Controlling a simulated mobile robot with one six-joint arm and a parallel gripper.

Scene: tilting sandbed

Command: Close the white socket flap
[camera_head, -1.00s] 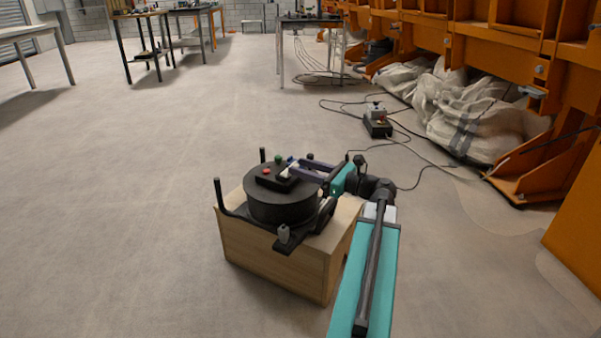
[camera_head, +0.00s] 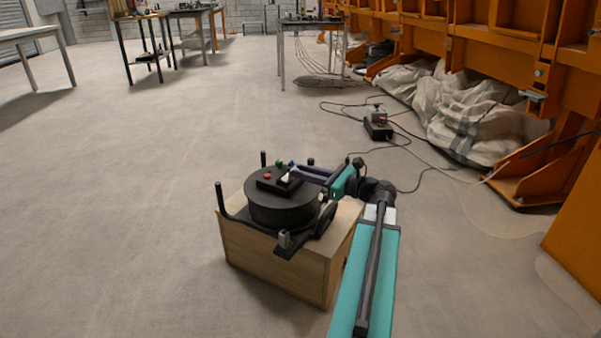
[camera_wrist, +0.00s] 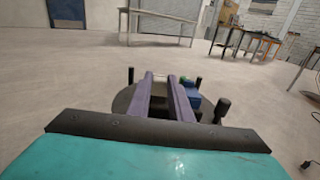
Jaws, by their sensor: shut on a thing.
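A round black drum (camera_head: 282,208) stands on a wooden box, with a black panel (camera_head: 279,181) on top. The panel carries a red button (camera_head: 267,175), a green button (camera_head: 279,162) and a small white flap (camera_head: 289,177). My gripper (camera_head: 297,169) reaches in from the right with its purple fingers low over the panel. It is shut on the white flap at the fingertips. In the wrist view, my gripper's fingers (camera_wrist: 160,78) stretch over the drum, with a blue socket (camera_wrist: 191,96) to their right. The fingers largely hide the flap's hinge, and its exact angle cannot be told.
The wooden box (camera_head: 275,260) stands on open floor. Black posts (camera_head: 219,195) rise around the drum. A cable runs to a small box (camera_head: 378,128) behind. Sacks (camera_head: 470,115) and an orange frame (camera_head: 535,170) line the right side.

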